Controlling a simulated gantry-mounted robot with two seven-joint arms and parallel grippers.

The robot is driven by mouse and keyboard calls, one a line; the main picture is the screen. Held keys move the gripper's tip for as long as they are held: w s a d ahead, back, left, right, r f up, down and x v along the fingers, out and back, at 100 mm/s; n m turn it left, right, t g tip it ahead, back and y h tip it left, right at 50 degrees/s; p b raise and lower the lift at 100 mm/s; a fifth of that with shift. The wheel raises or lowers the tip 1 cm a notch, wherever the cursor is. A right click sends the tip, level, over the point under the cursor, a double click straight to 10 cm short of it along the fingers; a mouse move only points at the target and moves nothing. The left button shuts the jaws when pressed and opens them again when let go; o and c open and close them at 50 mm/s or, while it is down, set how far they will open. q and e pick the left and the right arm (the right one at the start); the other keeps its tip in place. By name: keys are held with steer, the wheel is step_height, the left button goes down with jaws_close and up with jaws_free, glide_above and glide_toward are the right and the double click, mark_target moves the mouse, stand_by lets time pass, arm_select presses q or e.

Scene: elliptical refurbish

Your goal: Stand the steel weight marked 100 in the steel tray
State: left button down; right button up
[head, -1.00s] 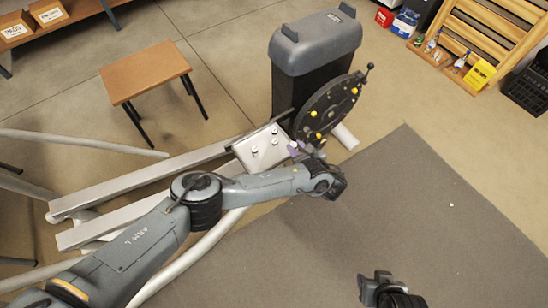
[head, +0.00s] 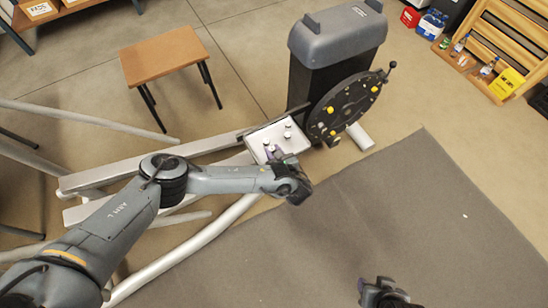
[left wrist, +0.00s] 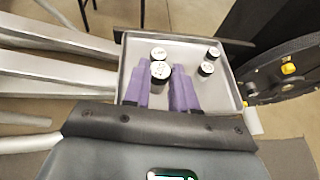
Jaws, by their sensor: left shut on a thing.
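The shallow steel tray (head: 256,134) sits on the machine's rail beside the black wheel; it also shows in the left wrist view (left wrist: 229,101). Several small steel weights with pale marked tops stand in it, two at the right (left wrist: 213,53) (left wrist: 206,68) and one at the back middle (left wrist: 158,53). My left gripper (left wrist: 160,75) has its purple fingers on either side of a weight (left wrist: 160,69), upright just in front of the back middle one. I cannot read its mark or tell whether it touches the tray floor. My right gripper (head: 376,288) is at the bottom edge, away from the tray.
The elliptical's black wheel (head: 345,105) and grey-topped housing (head: 337,40) stand right of and behind the tray. A brown stool (head: 160,62) is at the back left. A wooden rack (head: 497,45) is at the far right.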

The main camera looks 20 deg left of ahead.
arm_select(q)
step_height(320, 180, down, 3)
steer(key=shift+f+b, duration=0.15)
steer(key=shift+b, duration=0.9)
steer(key=shift+f, duration=0.3)
steer(key=shift+w+f, duration=0.1)
steer(key=shift+f, duration=0.05)
steer(key=c, duration=0.9)
jaws_free()
steer(key=shift+r, duration=0.2)
